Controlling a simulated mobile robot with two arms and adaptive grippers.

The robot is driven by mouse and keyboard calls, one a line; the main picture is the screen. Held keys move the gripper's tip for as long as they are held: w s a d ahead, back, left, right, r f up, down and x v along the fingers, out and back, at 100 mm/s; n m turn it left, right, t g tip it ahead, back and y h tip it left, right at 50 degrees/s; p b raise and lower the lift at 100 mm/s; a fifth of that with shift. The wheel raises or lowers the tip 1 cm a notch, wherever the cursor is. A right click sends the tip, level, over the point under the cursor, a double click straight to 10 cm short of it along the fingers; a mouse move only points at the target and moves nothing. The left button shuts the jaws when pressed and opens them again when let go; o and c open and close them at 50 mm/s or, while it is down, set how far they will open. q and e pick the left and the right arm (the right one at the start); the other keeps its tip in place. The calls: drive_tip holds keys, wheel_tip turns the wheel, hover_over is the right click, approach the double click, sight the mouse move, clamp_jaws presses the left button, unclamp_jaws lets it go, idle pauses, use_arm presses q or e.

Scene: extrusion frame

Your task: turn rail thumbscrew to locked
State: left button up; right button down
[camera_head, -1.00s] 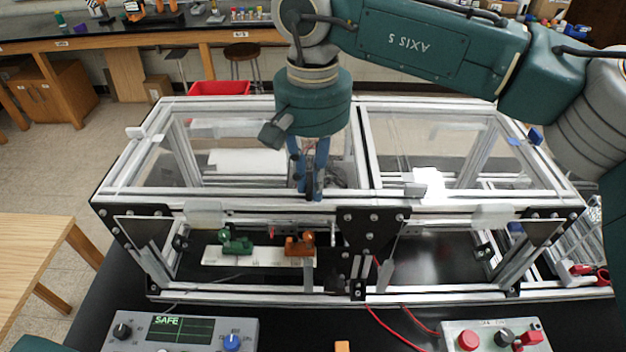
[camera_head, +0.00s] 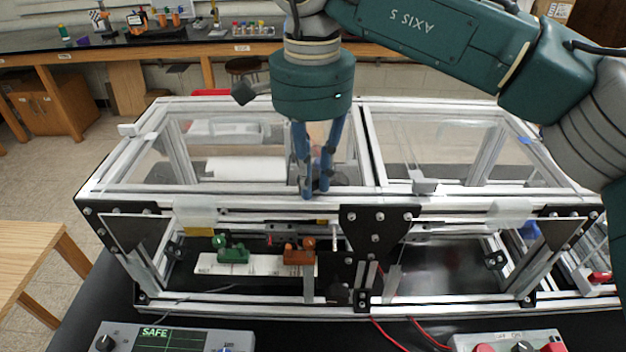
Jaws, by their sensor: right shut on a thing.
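My right gripper (camera_head: 316,190) points straight down at the top front rail (camera_head: 250,201) of the extrusion frame, left of its middle post. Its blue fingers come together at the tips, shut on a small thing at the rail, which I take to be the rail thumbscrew. The fingertips hide it, so its marking and angle cannot be read. My left gripper is not in view.
Inside the frame, a green block (camera_head: 233,252) and an orange block (camera_head: 299,254) sit on a white strip (camera_head: 225,268). A black corner plate (camera_head: 378,222) is right of the gripper. A control box reading SAFE (camera_head: 172,337) stands in front.

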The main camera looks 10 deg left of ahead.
drive_tip(key=m+b, duration=0.1)
drive_tip(key=m, duration=0.2)
drive_tip(key=shift+a+m, duration=0.1)
drive_tip(key=shift+m, duration=0.2)
drive_tip(key=shift+r+m+b, duration=0.1)
drive_tip(key=shift+m+b, duration=0.25)
drive_tip(key=shift+m, duration=1.15)
drive_tip(key=c, duration=1.7)
unclamp_jaws()
drive_tip(key=shift+o, duration=0.2)
wheel_tip(320, 180, up, 12)
drive_tip(key=shift+r, duration=0.1)
